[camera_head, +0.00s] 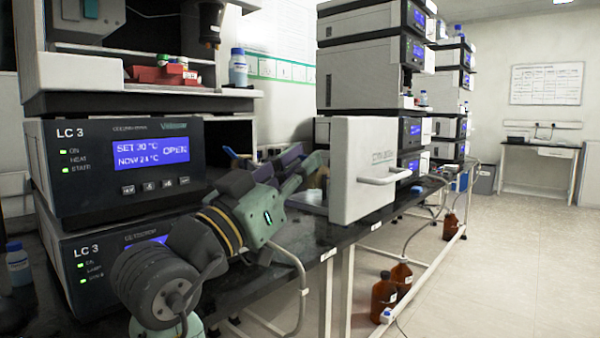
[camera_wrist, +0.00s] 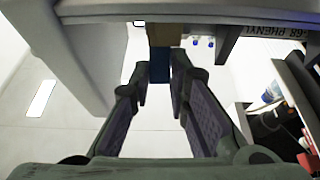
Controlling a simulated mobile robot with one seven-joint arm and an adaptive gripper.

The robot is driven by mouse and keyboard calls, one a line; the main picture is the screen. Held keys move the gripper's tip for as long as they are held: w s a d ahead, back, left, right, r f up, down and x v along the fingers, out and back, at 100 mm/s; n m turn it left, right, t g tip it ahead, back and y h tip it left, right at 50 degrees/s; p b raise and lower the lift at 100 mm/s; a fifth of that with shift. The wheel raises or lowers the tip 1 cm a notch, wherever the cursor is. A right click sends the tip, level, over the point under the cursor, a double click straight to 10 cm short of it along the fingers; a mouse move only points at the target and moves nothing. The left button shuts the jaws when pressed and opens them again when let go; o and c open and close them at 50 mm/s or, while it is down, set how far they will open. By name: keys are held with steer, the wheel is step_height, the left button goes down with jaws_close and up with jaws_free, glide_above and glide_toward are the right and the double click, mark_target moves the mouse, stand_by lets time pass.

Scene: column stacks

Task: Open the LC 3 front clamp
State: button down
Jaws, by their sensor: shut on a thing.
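The LC 3 oven module (camera_head: 122,165) stands at the left in the head view, its display reading SET 30 °C, NOW 24 °C, OPEN. Its white door (camera_head: 358,165) with a bar handle is swung open. My gripper (camera_head: 318,165) is beside the opening, left of the door. In the wrist view, my fingertips (camera_wrist: 160,82) are closed on the sides of a small blue tab (camera_wrist: 160,69). A brown block (camera_wrist: 166,36) sits beyond the tab. I take the tab to be part of the clamp; most of the clamp is hidden in the head view.
A second LC 3 unit (camera_head: 85,262) sits under the oven. More instrument stacks (camera_head: 365,62) stand farther along the black bench. Brown bottles (camera_head: 384,292) stand on the floor. In the wrist view, a pale panel (camera_wrist: 85,65) is close on the left and a shelf with small items (camera_wrist: 268,95) on the right.

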stand_by(0.3)
steer(key=c, duration=1.5)
jaws_free()
steer(key=v, duration=1.2)
